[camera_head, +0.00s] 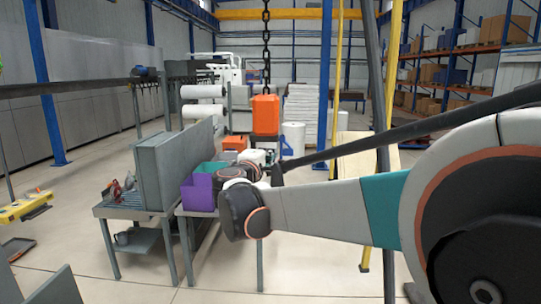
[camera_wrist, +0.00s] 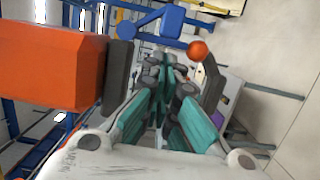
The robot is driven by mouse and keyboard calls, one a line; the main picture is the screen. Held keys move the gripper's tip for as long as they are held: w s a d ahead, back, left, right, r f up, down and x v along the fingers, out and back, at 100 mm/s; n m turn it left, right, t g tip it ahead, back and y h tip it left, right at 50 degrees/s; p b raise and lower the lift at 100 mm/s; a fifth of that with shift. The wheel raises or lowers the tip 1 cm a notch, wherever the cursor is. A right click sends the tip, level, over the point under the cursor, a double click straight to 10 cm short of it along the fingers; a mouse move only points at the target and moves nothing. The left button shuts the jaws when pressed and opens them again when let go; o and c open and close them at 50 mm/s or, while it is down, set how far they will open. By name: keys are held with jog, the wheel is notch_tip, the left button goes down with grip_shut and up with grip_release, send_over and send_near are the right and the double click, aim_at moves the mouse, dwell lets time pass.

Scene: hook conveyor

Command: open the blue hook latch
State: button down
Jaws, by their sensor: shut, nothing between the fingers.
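The blue hook latch (camera_wrist: 160,24) is at the top of the wrist view, a blue angular frame beside an orange ball (camera_wrist: 198,50). That orange block (camera_wrist: 55,72) fills the left of the wrist view and shows in the head view (camera_head: 265,110), hanging on a chain. My gripper (camera_wrist: 167,68) has its teal fingers together and empty. Its tips point towards the latch, close below it in the picture; contact cannot be told. In the head view my wrist mostly hides the gripper.
A purple bin (camera_head: 198,194) and a green bin (camera_head: 211,168) stand on a grey table left of my wrist. A grey panel (camera_head: 170,170) stands beside them. A dark pole and yellow post (camera_head: 336,80) rise to the right. Open floor lies in front.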

jog(key=d+n+b, duration=0.1)
jog(key=d+f+n+b, duration=0.1)
jog(key=n+b, duration=0.1)
jog(key=shift+f+t+b, duration=0.1)
jog(key=shift+t+b, duration=0.2)
dwell(0.5)
